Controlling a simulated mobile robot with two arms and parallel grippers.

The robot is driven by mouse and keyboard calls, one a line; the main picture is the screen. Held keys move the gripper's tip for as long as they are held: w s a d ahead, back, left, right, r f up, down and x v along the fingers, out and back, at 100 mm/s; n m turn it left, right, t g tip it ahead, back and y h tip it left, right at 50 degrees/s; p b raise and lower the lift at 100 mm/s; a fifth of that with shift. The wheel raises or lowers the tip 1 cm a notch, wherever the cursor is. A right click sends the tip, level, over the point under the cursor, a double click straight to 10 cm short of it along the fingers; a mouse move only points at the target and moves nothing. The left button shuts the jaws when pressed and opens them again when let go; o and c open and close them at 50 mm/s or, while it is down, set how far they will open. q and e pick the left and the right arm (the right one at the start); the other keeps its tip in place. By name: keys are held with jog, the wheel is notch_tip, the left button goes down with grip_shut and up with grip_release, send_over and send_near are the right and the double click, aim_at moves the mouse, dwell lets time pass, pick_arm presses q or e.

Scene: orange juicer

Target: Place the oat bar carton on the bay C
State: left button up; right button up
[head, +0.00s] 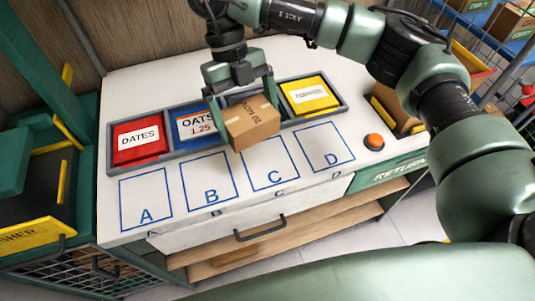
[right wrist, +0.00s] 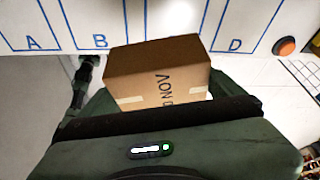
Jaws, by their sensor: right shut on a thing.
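The carton (right wrist: 160,75) also shows in the right wrist view, between the fingers. In the head view it appears above the counter, just behind bays B and C, slightly tilted. Bay C (head: 268,160) is a blue outlined rectangle on the white counter, empty where visible; the carton overlaps its upper left corner. My left gripper is not in view.
Bay A (head: 145,198), bay B (head: 209,178) and bay D (head: 324,146) look empty. Behind them a grey tray holds a red DATES panel (head: 139,140), a blue OATS panel (head: 193,122) and a yellow panel (head: 310,96). An orange button (head: 374,141) stands right of D.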

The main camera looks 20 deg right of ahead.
aim_at(261, 111)
jog(key=d+r+m+t+y+p, duration=0.1)
jog(key=m, duration=0.4)
jog(key=d+r+m+y+p, duration=0.1)
jog(key=r+m+y, duration=0.1)
jog(key=m, duration=0.3)
jog(key=d+r+m+t+y+p, duration=0.1)
jog(key=r+m+y+p, duration=0.1)
jog(key=m, duration=0.4)
jog(key=shift+d+t, duration=0.15)
jog(key=shift+t, duration=0.15)
jog(key=m, duration=0.1)
jog(key=m+t, duration=0.1)
jog(key=d+r+m, duration=0.1)
jog(key=m, duration=0.1)
jog(key=shift+y+p, duration=0.35)
jog(key=shift+y, duration=0.05)
jog(key=shift+f+m+t, duration=0.2)
jog(key=shift+m+t, duration=0.1)
notch_tip(261, 111, down, 20)
jog(key=p, duration=0.4)
jog(key=shift+r, duration=0.2)
jog(key=o, duration=1.1)
jog(key=shift+o, duration=0.4)
jog(key=b+v, duration=0.3)
jog(key=v, duration=0.9)
jog(key=shift+b, duration=0.3)
